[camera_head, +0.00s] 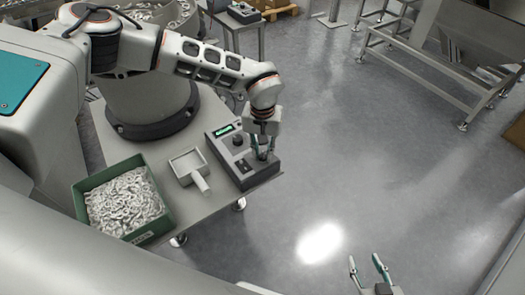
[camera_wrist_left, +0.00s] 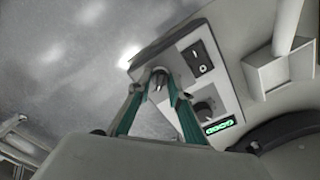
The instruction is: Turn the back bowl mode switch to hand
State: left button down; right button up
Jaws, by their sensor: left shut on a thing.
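A grey control box (camera_head: 228,160) sits at the right edge of a grey table. It has a lit green display, a black knob and a black rocker switch; they also show on the box in the left wrist view (camera_wrist_left: 222,82). My left gripper (camera_head: 262,156) points down onto the box's near right end. In the left wrist view, my left gripper (camera_wrist_left: 160,86) has its fingertips closed around a small mode switch (camera_wrist_left: 157,81), largely hidden between them. Its setting cannot be read. My right gripper (camera_head: 366,260) is open and empty over the floor at the bottom.
A green bin (camera_head: 82,212) of pale ring-shaped parts and a small grey tray with a handle (camera_head: 187,167) stand left of the box. Another control box (camera_head: 243,13) sits on a stand at the back.

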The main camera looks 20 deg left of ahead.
aim_at(263, 154)
pick_arm(q)
jog(key=c, duration=1.8)
grip_release()
jog(key=shift+c, duration=0.2)
notch_tip(263, 154, up, 12)
jog(key=shift+f, duration=0.1)
notch_tip(263, 154, down, 12)
jog(key=shift+r, duration=0.1)
